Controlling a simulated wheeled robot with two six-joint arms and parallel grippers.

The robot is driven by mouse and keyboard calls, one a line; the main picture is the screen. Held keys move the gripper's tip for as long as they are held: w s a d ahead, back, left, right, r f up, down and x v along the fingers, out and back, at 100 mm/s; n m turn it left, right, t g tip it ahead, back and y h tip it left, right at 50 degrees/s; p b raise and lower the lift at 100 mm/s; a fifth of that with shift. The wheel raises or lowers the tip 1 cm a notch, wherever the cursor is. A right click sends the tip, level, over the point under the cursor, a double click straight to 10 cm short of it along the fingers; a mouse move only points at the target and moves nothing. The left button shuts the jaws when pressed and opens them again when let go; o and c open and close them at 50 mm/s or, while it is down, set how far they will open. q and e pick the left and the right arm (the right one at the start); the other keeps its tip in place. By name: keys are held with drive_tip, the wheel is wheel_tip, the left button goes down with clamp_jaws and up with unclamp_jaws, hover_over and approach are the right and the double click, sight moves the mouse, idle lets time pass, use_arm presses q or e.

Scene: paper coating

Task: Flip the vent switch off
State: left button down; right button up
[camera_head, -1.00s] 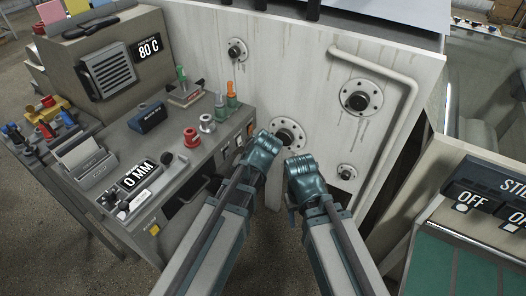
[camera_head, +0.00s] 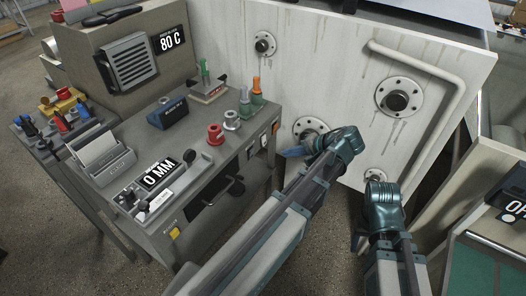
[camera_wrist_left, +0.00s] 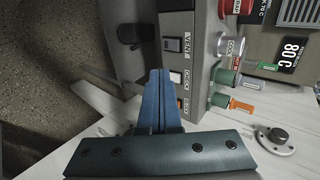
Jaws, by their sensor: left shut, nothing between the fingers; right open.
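A dark handle (camera_head: 236,185) sticks out of the console front below the switches. Red (camera_head: 215,134) and silver (camera_head: 232,119) knobs stand on the console top (camera_head: 190,137). A pale panel (camera_head: 330,60) with round flanges stands behind my grippers.

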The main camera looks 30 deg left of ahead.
use_arm(q)
drive_tip(key=shift+f, duration=0.1)
drive_tip(key=b, duration=0.6)
approach(253, 152)
wheel_tip(253, 152, down, 4)
drive_tip(key=a, duration=0.3)
drive_tip(key=shift+a+r, duration=0.2)
drive_tip(key=shift+a, duration=0.6)
